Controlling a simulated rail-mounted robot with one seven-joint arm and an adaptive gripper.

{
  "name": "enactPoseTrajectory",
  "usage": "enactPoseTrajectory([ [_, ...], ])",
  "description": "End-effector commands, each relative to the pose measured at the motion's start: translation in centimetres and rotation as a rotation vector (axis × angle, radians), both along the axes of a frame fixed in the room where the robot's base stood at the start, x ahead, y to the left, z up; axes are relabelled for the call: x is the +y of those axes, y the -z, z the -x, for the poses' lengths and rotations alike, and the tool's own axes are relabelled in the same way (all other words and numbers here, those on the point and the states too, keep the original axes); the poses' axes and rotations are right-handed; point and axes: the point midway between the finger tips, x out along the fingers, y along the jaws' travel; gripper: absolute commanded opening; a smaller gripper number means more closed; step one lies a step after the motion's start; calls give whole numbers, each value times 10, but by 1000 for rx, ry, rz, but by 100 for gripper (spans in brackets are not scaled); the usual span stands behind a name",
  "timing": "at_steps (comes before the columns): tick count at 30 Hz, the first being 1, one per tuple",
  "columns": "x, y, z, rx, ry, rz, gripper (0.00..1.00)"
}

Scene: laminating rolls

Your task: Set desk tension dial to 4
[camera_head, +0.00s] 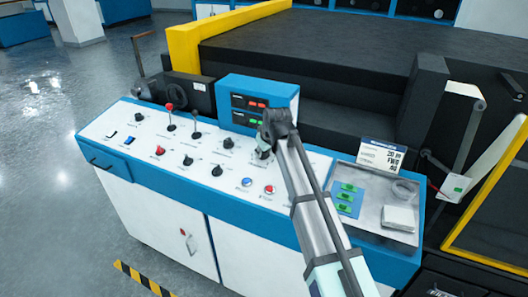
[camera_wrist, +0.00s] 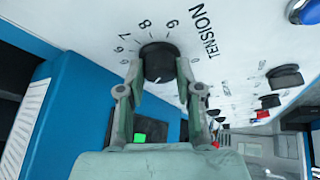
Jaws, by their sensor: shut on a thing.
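The tension dial is a round black knob (camera_wrist: 157,60) on the white desk panel, beside the printed word TENSION. My gripper (camera_wrist: 158,72) is shut on the knob, one finger on each side. Several printed numbers, including 7 and 8, show around the knob's upper side, turned in this view. A small light mark shows at the knob's lower edge, on the side away from those numbers. I cannot tell which number it stands at. In the head view my gripper (camera_head: 266,143) is over the desk's right half, in front of the blue display box, and mostly hides the dial.
Other black knobs (camera_head: 218,170), red-topped levers (camera_head: 170,108) and buttons (camera_head: 247,182) stand on the panel to the left and front. The blue display box (camera_head: 258,90) rises behind. A grey tray (camera_head: 375,220) with green pieces and a sign lies to the right.

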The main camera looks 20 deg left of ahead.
Motion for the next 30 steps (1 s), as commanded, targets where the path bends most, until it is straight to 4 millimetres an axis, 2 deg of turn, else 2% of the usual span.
enactPoseTrajectory([
  [13, 1, 1, 2, -3, 278, -48, 0],
  [30, 1, 1, 2, -3, 334, -57, 0],
])
